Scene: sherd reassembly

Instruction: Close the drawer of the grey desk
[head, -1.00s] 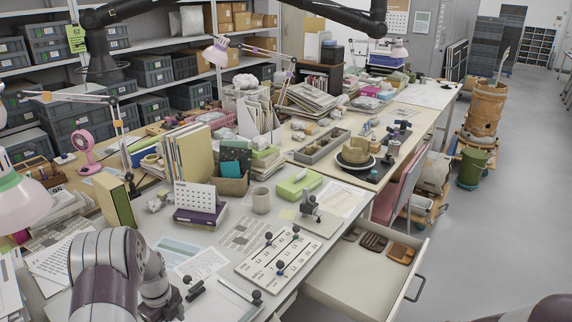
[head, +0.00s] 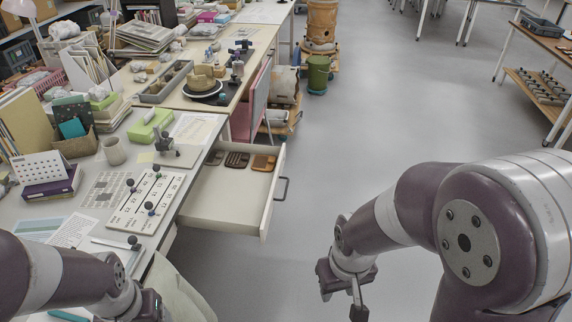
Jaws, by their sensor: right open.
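The grey desk (head: 32,208) is at the left of the head view. Its drawer (head: 222,195) is pulled well out to the right, with a dark bar handle (head: 283,188) on its front panel. My right gripper (head: 341,302) is open and empty, in front of the drawer to the lower right, apart from the handle. My left arm is low at the left over the desk's near part. Its gripper (head: 150,306) is only partly seen at the bottom edge, fingers hidden.
A board with black knobs (head: 147,200), a mug (head: 114,151) and a green box (head: 150,125) are on the desk. A pink panel (head: 252,105) stands beyond the drawer. A green bin (head: 319,75) is farther back. The floor (head: 385,120) right of the drawer is clear.

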